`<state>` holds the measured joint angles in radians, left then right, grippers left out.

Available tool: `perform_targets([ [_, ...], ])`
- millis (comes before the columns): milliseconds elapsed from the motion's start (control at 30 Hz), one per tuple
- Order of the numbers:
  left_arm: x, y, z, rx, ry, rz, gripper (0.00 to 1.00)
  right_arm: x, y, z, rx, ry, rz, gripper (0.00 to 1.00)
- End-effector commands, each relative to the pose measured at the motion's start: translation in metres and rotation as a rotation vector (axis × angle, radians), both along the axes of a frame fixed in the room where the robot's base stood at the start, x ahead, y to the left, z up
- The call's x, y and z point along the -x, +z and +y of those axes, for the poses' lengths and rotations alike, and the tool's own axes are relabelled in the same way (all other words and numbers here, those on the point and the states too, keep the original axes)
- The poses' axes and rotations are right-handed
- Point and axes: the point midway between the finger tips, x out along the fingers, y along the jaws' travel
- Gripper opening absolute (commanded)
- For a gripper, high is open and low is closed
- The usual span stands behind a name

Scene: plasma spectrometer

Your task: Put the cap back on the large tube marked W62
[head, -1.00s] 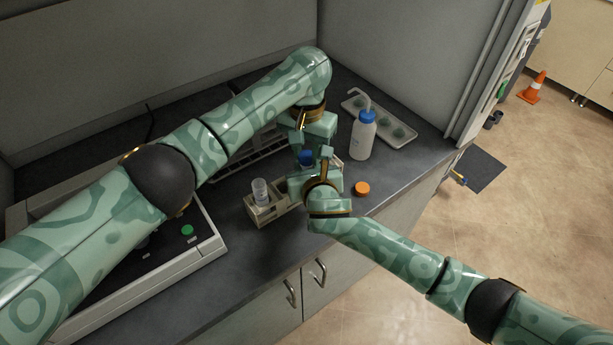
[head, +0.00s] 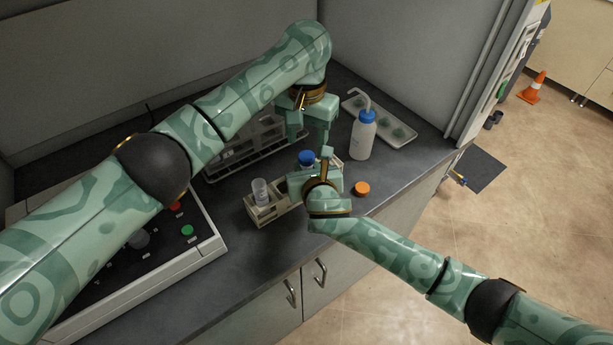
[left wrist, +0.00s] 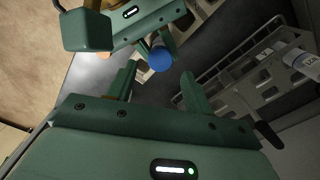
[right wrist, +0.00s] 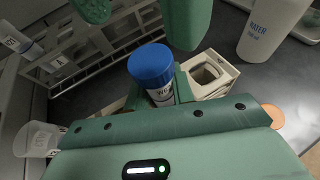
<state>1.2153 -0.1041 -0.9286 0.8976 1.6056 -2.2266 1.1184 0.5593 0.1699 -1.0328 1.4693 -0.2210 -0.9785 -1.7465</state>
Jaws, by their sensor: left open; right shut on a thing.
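The large tube (right wrist: 160,96), its label partly readable as W6, stands upright with a blue cap (right wrist: 152,64) seated on its top. The blue cap also shows in the head view (head: 306,158) and the left wrist view (left wrist: 160,59). My right gripper (head: 314,172) is shut on the tube below the cap; its fingers are partly hidden. My left gripper (head: 311,138) is open and empty, above and behind the cap, with its fingers (left wrist: 160,86) apart from it. The tube's lower part is hidden by my right gripper.
A beige holder (head: 264,215) carries a clear open tube (head: 260,188) left of my right gripper. An orange cap (head: 362,188) lies right of it. A wash bottle (head: 361,138) and a tray (head: 405,138) stand behind right; a wire rack (head: 225,172) stands behind left.

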Motion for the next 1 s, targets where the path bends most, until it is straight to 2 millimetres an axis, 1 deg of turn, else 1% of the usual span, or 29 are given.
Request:
perform_targets([
  [100, 0.000, 0.004, 0.000, 0.000, -0.001, 0.000, 0.51, 0.000, 0.000, 0.000, 0.000, 0.000, 0.000, 0.00],
  [367, 0.000, 0.005, 0.000, 0.000, 0.012, -0.001, 0.51, 0.000, 0.000, 0.000, 0.000, 0.000, 0.000, 0.00],
  [600, -0.001, 0.033, 0.001, 0.000, 0.239, -0.002, 0.51, 0.000, 0.000, 0.000, 0.000, 0.000, 0.000, 0.00],
  [700, 0.000, 0.039, 0.000, -0.001, 0.291, -0.001, 0.51, 0.000, 0.000, 0.000, 0.000, 0.000, 0.000, 0.00],
  [1000, 0.000, 0.038, 0.000, 0.000, 0.299, 0.000, 0.51, 0.000, 0.000, 0.000, 0.000, 0.000, 0.000, 0.00],
])
